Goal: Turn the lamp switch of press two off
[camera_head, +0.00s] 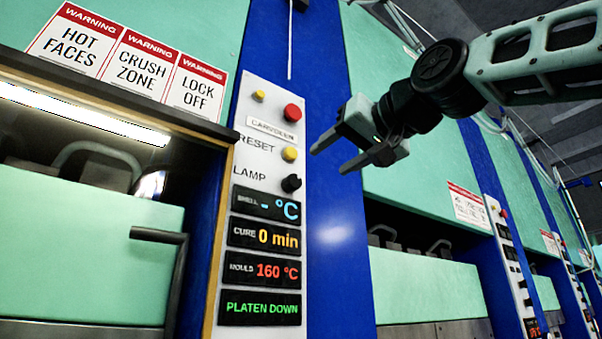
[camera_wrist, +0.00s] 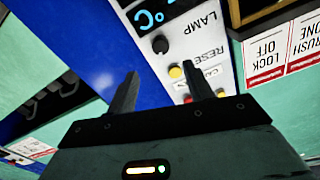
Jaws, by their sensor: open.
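The lamp switch (camera_head: 291,183) is a black knob on the white control panel (camera_head: 262,90) of the nearest press, right of the word LAMP. It also shows in the wrist view (camera_wrist: 160,44), ahead of the fingertips and apart from them. My gripper (camera_head: 328,155) is open and empty, to the right of the panel and a little above the knob's height in the picture. In the wrist view its two fingers (camera_wrist: 165,88) point toward the panel, with nothing between them. I cannot read a press number on the panel, nor tell the knob's setting.
Above the knob sit a yellow reset button (camera_head: 290,154) and a red button (camera_head: 292,112). Displays below read 160 °C (camera_head: 264,269) and PLATEN DOWN (camera_head: 261,308). A dark door handle (camera_head: 158,235) juts out at left. More presses with panels (camera_head: 512,265) stand at right.

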